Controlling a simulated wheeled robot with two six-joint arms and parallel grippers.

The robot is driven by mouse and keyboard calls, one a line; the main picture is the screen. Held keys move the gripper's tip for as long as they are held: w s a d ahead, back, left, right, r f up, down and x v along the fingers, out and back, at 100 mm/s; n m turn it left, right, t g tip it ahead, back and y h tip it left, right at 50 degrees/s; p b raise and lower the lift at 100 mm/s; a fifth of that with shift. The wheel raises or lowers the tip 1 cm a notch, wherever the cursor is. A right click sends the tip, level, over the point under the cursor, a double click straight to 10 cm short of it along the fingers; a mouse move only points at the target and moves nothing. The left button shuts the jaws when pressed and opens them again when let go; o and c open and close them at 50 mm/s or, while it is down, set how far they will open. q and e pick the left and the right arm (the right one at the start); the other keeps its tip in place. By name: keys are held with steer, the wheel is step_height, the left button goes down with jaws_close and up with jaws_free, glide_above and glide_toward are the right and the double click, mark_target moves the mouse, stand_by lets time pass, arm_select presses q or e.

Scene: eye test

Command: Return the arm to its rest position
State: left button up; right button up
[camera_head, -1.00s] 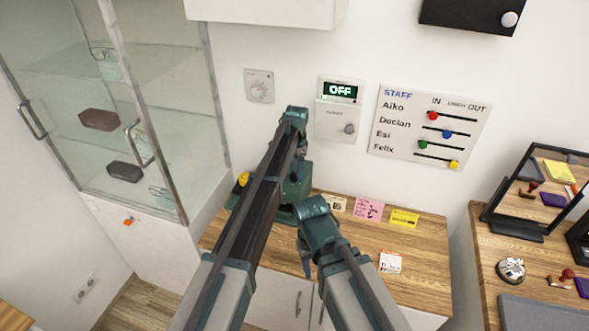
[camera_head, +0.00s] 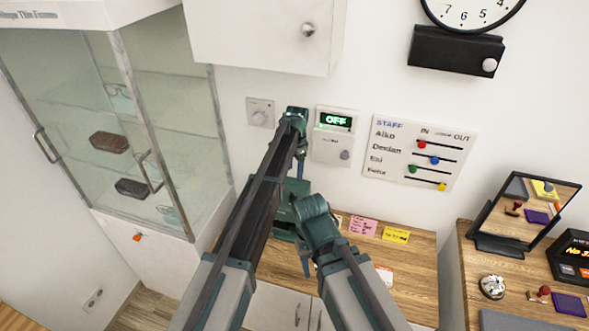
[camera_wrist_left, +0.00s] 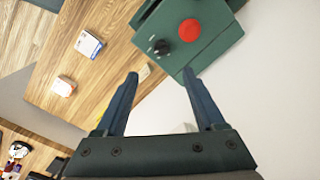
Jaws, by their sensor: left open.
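My left arm reaches up the middle of the head view, and my left gripper (camera_head: 301,166) hangs from its far end, in front of the wall. In the left wrist view its two dark blue fingers (camera_wrist_left: 160,92) stand wide apart with nothing between them. A dark green device (camera_wrist_left: 205,38) with a red button and a black knob lies beyond the fingertips. This device is partly hidden by my arms in the head view (camera_head: 289,222). My right arm is folded on the right, and its gripper's jaws cannot be made out.
A wooden counter (camera_head: 411,263) carries sticky notes. A glass cabinet (camera_head: 85,90) stands left. A desk (camera_head: 457,297) with a mirror (camera_head: 487,238) stands right.

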arm_select(q)
steer(key=s+a+n, duration=0.4)
steer(key=s+a, duration=0.2)
steer(key=s, duration=0.5)
steer(key=s+a+n, duration=0.4)
steer(key=s+a, duration=0.2)
steer(key=s, duration=0.5)
steer(key=s+a+n, duration=0.3)
steer(key=s+a, duration=0.3)
steer(key=s, duration=0.5)
steer(key=s+d+f+m+b, duration=0.3)
steer(key=s+d+f+b, duration=0.2)
steer(key=d+f+b, duration=0.6)
steer(key=shift+s+f+g+y, duration=0.15)
steer(key=shift+s+g+y, duration=0.1)
steer(key=shift+g+y, duration=0.15)
